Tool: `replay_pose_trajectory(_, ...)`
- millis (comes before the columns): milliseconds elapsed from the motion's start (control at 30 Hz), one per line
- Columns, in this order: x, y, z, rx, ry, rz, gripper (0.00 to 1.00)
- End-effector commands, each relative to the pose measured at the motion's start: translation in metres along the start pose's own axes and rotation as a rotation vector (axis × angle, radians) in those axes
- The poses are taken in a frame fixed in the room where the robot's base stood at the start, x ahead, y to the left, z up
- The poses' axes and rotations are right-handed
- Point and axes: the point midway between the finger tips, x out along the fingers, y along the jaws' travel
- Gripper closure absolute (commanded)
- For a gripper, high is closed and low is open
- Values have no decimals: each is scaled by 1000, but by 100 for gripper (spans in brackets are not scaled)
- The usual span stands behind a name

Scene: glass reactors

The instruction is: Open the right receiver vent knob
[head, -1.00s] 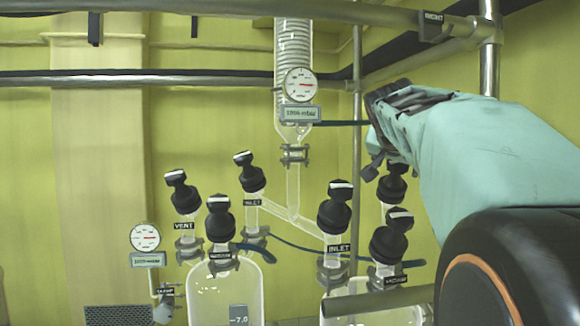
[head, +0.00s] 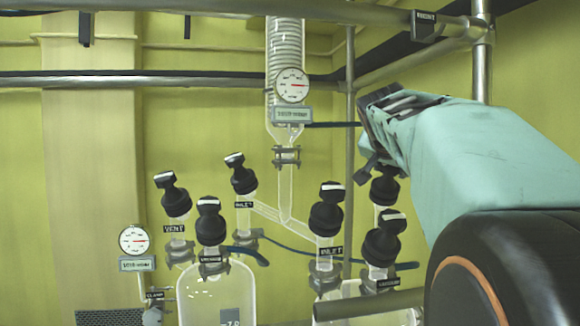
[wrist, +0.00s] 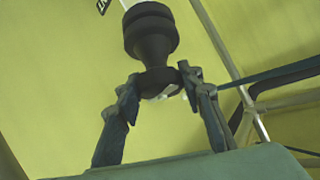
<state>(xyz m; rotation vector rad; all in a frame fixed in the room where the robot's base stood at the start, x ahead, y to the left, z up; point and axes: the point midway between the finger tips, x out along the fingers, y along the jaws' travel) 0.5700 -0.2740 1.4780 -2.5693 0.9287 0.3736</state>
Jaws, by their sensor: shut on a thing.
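The right receiver vent knob (head: 384,190) is a black ribbed knob behind the right receiver's other two knobs. Its label is hidden in the head view. In the wrist view the black knob (wrist: 150,35) has a narrower end between my fingers, and part of a label shows at the top edge. My gripper (wrist: 160,82) is shut on that end, one finger on each side. In the head view my teal-covered arm comes from the right, and a dark finger (head: 368,170) shows at the knob's top left; the rest of the grip is hidden.
The right receiver's inlet knob (head: 326,212) and vacuum knob (head: 382,245) stand in front. A condenser (head: 286,60) with a gauge (head: 291,86) hangs left of my arm. A metal rail (head: 220,80) crosses behind, and an upright pole (head: 481,55) stands at right.

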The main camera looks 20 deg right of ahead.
Motion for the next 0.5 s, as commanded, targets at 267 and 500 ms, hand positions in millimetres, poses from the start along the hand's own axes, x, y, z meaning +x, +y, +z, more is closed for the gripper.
replay_pose_trajectory(267, 0, 0, 1, -18, 0, -15, 90)
replay_pose_trajectory(500, 0, 0, 1, -81, 2, -73, 90)
